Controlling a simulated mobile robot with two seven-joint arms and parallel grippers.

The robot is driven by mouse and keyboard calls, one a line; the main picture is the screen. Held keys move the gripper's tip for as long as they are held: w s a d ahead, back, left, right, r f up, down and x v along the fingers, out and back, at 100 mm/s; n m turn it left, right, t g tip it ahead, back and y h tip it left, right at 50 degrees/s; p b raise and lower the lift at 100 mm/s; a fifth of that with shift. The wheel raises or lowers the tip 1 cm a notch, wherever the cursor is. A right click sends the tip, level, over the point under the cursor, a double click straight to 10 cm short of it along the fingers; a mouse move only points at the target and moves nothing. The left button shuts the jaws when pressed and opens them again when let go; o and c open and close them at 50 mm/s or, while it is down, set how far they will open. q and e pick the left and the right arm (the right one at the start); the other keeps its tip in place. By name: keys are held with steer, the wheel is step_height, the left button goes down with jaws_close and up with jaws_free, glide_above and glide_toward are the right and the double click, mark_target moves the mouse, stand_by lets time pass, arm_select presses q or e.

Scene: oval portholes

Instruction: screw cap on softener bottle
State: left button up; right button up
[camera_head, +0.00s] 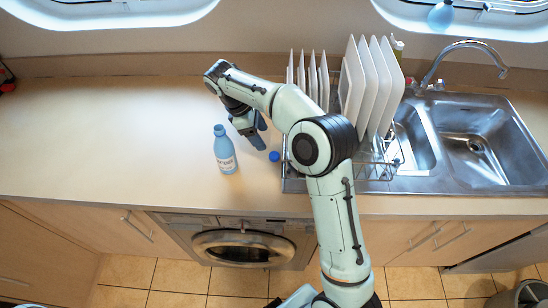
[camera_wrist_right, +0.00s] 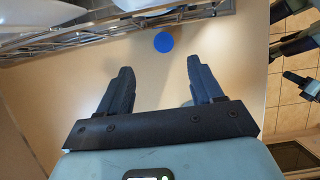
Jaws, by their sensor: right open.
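The softener bottle (camera_head: 224,150) is light blue with a white label and stands upright on the counter. A small darker blue cap (camera_head: 274,156) lies on the counter to its right, apart from the bottle, near the dish rack. In the right wrist view, the cap (camera_wrist_right: 164,42) shows as a blue disc ahead of the fingertips, roughly between their lines. My right gripper (camera_head: 257,139) is between bottle and cap, pointing down to the right. Its jaws (camera_wrist_right: 160,70) are open with nothing between them. My left gripper is not in view.
A wire dish rack (camera_head: 375,172) with several white plates (camera_head: 382,85) stands right of the cap. Beyond it are a metal sink (camera_head: 480,140) and tap (camera_head: 465,48). The counter (camera_head: 100,140) left of the bottle is clear. A washing machine (camera_head: 242,246) is below the front edge.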

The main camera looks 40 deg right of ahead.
mark_target(273, 155)
steer(key=x, duration=0.3)
steer(key=shift+s+r, duration=0.1)
steer(key=shift+s, duration=0.05)
steer(key=shift+f, duration=0.2)
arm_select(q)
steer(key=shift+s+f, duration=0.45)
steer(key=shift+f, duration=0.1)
arm_select(e)
steer(key=x, duration=0.2)
steer(key=b+x, duration=0.1)
steer(key=x, duration=0.2)
steer(key=shift+s+a+f+b, duration=0.15)
steer(key=shift+a+b, duration=0.05)
steer(key=shift+b, duration=0.1)
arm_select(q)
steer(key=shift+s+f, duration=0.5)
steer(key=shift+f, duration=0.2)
arm_select(e)
steer(key=c, duration=1.1)
